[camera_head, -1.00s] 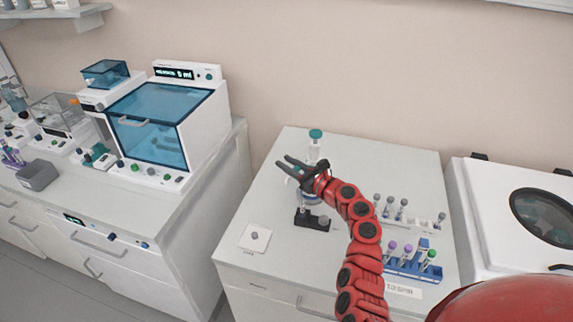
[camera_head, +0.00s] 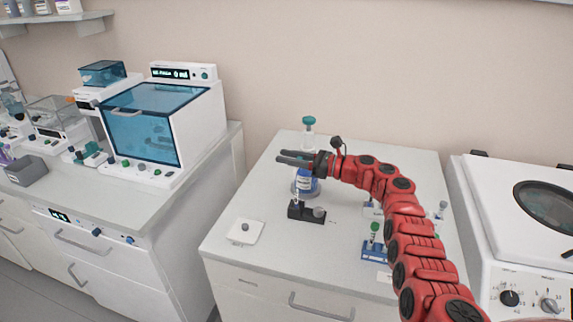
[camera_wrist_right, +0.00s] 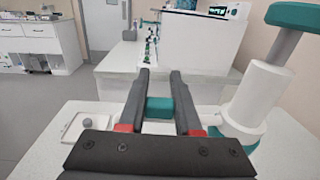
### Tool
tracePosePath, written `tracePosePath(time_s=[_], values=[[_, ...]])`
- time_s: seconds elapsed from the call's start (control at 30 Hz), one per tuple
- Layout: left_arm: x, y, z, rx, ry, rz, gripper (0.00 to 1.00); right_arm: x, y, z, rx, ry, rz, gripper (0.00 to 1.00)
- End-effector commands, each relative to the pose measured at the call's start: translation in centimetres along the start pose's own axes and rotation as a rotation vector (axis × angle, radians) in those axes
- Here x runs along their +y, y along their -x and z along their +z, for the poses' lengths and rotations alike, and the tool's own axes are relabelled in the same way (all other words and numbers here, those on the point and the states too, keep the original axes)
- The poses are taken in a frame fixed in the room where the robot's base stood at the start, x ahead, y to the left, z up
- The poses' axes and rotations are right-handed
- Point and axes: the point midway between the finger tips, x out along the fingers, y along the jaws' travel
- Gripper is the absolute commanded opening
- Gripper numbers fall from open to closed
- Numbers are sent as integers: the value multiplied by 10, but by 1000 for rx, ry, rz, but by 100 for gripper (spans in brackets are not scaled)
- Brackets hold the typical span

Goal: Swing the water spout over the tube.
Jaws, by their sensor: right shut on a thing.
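The spout is hidden in the head view. A small tube (camera_head: 295,202) appears to stand in the black holder (camera_head: 306,213) below the gripper. My left gripper is out of view.
A white pad with a grey knob (camera_head: 243,231) lies at the bench's front left. A blue tube rack (camera_head: 374,251) is partly hidden behind my right arm. A white centrifuge (camera_head: 500,215) stands to the right. The left bench holds a blue-windowed machine (camera_head: 150,125).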

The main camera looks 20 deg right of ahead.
Motion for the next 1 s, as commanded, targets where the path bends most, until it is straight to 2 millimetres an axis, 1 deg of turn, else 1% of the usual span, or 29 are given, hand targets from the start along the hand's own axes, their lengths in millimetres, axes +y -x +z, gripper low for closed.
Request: tracePosePath(time_s=[0.03, 0.13, 0.3, 0.83, 0.87, 1.0], values=[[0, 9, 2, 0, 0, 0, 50, 3, -1, -12, 13, -7, 23, 0], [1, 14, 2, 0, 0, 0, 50, 3, 2, -12, 12, -11, 45, 0], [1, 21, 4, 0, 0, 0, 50, 5, 6, -8, 3, -9, 76, 0], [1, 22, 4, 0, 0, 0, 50, 5, 8, -3, -6, -9, 86, 0], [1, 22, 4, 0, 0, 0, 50, 5, 8, -3, -6, -9, 85, 37], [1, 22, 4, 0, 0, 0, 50, 4, 8, -1, -7, -7, 83, 62]])
